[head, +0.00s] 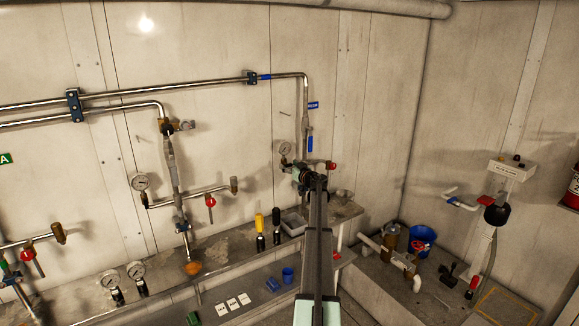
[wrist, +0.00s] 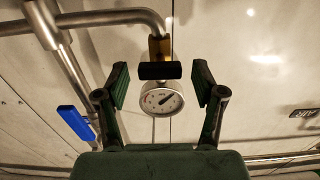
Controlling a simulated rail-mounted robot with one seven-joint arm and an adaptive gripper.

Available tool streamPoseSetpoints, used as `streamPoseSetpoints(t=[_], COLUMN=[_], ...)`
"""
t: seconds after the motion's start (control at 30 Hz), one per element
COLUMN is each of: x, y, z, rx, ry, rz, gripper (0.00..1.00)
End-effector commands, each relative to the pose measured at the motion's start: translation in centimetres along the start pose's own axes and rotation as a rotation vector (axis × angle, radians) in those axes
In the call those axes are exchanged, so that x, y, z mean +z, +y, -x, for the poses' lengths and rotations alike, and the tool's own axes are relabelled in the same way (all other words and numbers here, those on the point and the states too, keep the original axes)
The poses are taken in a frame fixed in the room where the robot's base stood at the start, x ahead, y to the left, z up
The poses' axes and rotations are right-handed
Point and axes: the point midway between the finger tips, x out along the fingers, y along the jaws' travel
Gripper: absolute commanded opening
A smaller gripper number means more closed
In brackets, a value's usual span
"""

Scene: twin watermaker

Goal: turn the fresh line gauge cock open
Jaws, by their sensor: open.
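The gauge cock in the wrist view has a brass body (wrist: 155,48) and a black handle (wrist: 160,71) lying crosswise in the picture. A round white-faced gauge (wrist: 162,98) sits just beside the handle. My gripper (wrist: 161,84) is open, with one finger on each side of the handle and gauge; gaps show on both sides. In the head view my gripper (head: 300,172) is at the right-hand pipe, below its gauge (head: 285,148), and my arm hides most of the cock there.
A blue lever (head: 310,143) hangs on the same pipe; it also shows in the wrist view (wrist: 75,122). A red-handled fitting (head: 331,166) is just right of my gripper. The wall lies close behind.

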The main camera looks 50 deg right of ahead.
Motion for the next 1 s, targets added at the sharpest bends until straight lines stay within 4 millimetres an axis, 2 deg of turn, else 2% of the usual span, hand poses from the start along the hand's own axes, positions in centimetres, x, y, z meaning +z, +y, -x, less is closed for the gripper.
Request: streamPoseSetpoints(t=[0.17, 0.2, 0.27, 0.3, 0.37, 0.77, 1.0], x=[0.01, 0.01, 0.0, 0.0, 0.0, -0.07, -0.13], y=[-0.02, -0.02, -0.02, -0.02, -0.02, -0.03, -0.1], z=[0.01, 0.01, 0.01, 0.01, 0.01, -0.02, -0.03], rx=[0.0, 0.0, 0.0, 0.0, 0.0, 0.0, 0.0], ry=[0.0, 0.0, 0.0, 0.0, 0.0, 0.0, 0.0], rz=[0.0, 0.0, 0.0, 0.0, 0.0, 0.036, 0.162], gripper=[0.69, 0.62, 0.4, 0.26, 0.08, 0.09, 0.09])
